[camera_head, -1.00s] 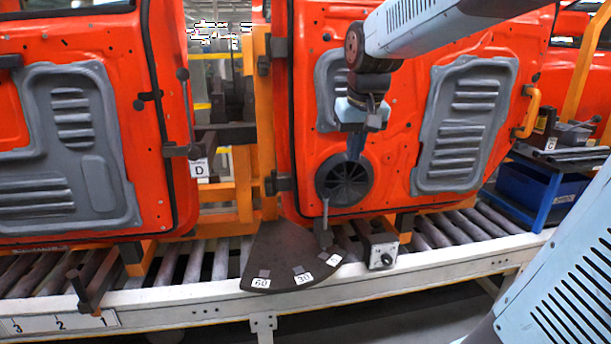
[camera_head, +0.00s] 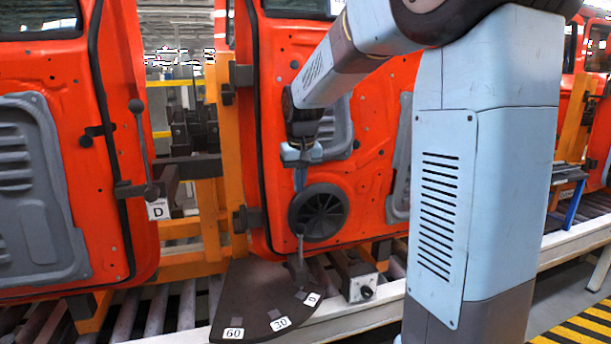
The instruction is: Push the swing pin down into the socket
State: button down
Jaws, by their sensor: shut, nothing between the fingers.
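A dark fan-shaped plate (camera_head: 248,290) with labels 60, 30 and 0 juts from the front of the conveyor. A thin upright grey pin (camera_head: 300,245), which looks like the swing pin, stands on a dark bracket at the plate's back right, near the 0 label. Its lower end and any socket are too small to make out. My gripper (camera_head: 300,180) points down, shut and empty, in front of the red door. In the picture it is straight above the pin's top with a gap; the depth between them is unclear.
A lever with ball ends (camera_head: 143,148) is by the D label at left. A red door (camera_head: 275,120) with a round black speaker (camera_head: 318,212) is close behind my gripper.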

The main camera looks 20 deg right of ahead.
aim_at(300, 223)
jog(key=x, duration=0.5)
jog(key=s+x, duration=0.1)
jog(key=x, duration=0.1)
jog(key=shift+f, duration=0.55)
jog(key=shift+s+f, duration=0.15)
jog(key=shift+f, duration=0.45)
